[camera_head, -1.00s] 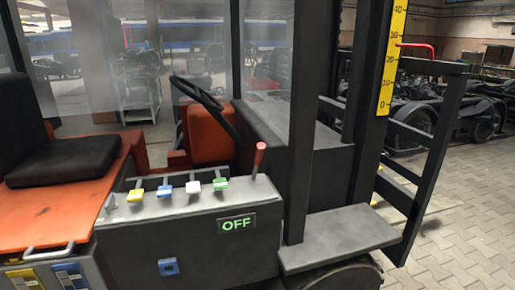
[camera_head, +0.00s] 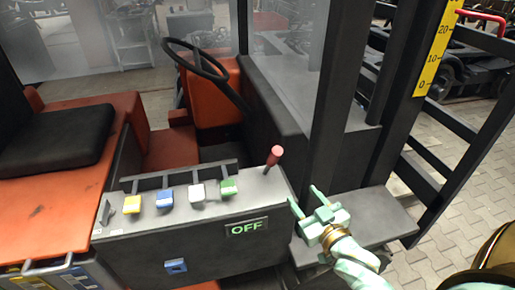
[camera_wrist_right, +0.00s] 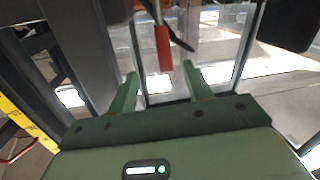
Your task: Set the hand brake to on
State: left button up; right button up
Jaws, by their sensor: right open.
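The hand brake is a lever with a red grip (camera_head: 274,156) at the right end of the grey console (camera_head: 130,222). It leans slightly right. A display on the console front reads OFF (camera_head: 247,227) in green. My right gripper (camera_head: 304,196) is open and empty, to the right of the lever and a little lower in the head view, apart from it. In the right wrist view, the red grip (camera_wrist_right: 164,48) shows beyond the open fingers (camera_wrist_right: 160,72), roughly in line with the gap between them. My left gripper is not in view.
Yellow, blue, white and green-topped levers (camera_head: 180,195) stand left of the brake on the console. A dark mast post (camera_head: 338,100) rises just behind my right gripper. A steering wheel (camera_head: 197,60) and black seat (camera_head: 60,138) lie further left.

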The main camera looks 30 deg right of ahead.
aim_at(273, 165)
jog(key=w, duration=1.1)
jog(key=w+r, duration=0.1)
jog(key=w, duration=0.4)
jog(key=shift+w+d+r+b, duration=0.1)
jog(key=shift+w+d+b, duration=0.2)
jog(key=shift+b, duration=0.1)
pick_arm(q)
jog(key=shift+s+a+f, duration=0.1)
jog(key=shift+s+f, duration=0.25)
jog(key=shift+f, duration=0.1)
pick_arm(e)
jog(key=shift+s, duration=0.1)
